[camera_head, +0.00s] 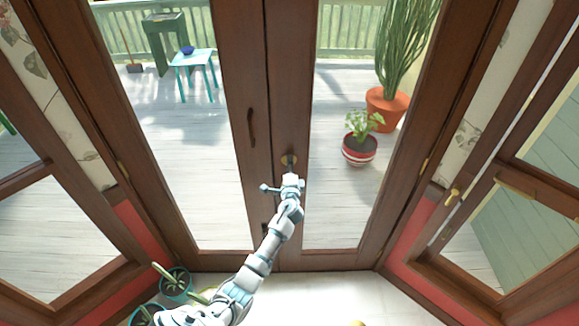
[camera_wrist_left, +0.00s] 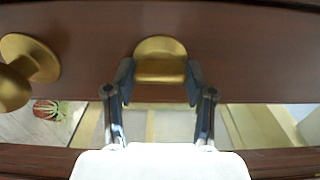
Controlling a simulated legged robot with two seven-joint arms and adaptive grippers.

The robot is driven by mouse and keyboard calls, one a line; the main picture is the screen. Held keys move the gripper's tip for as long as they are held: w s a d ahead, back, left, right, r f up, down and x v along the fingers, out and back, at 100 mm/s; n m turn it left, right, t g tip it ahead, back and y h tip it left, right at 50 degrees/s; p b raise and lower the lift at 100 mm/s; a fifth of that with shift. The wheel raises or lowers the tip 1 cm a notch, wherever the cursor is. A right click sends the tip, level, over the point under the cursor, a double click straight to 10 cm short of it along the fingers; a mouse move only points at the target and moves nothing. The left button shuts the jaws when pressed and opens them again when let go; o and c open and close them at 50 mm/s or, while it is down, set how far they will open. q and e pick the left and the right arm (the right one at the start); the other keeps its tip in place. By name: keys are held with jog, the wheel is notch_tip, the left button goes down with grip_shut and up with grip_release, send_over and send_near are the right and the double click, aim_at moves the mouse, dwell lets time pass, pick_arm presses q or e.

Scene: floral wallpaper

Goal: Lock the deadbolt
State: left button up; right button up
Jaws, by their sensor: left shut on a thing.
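The brass deadbolt (camera_wrist_left: 160,60) is on the dark brown door stile in the left wrist view. It shows as a round plate with a wide turn piece. The two fingers of my left gripper (camera_wrist_left: 160,85) are on either side of the turn piece, closed on it. In the head view my left gripper (camera_head: 290,178) reaches up to the brass fitting (camera_head: 288,160) on the middle stile of the double doors. The gripper covers part of that fitting there. My right gripper is not in view.
A round brass knob (camera_wrist_left: 20,72) is beside the deadbolt in the left wrist view. A dark handle (camera_head: 251,128) is on the left door. Potted plants (camera_head: 174,283) stand on the floor at lower left. A striped pot (camera_head: 359,150) is outside, behind the glass.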

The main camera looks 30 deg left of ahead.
pick_arm(q)
jog(key=shift+d+f, duration=0.15)
jog(key=shift+f, duration=0.15)
jog(key=o, duration=1)
jog(key=shift+c, duration=0.2)
jog(key=shift+o, duration=1)
jog(key=shift+w, duration=0.15)
jog(key=v, duration=1.2)
jog(key=shift+f, duration=0.1)
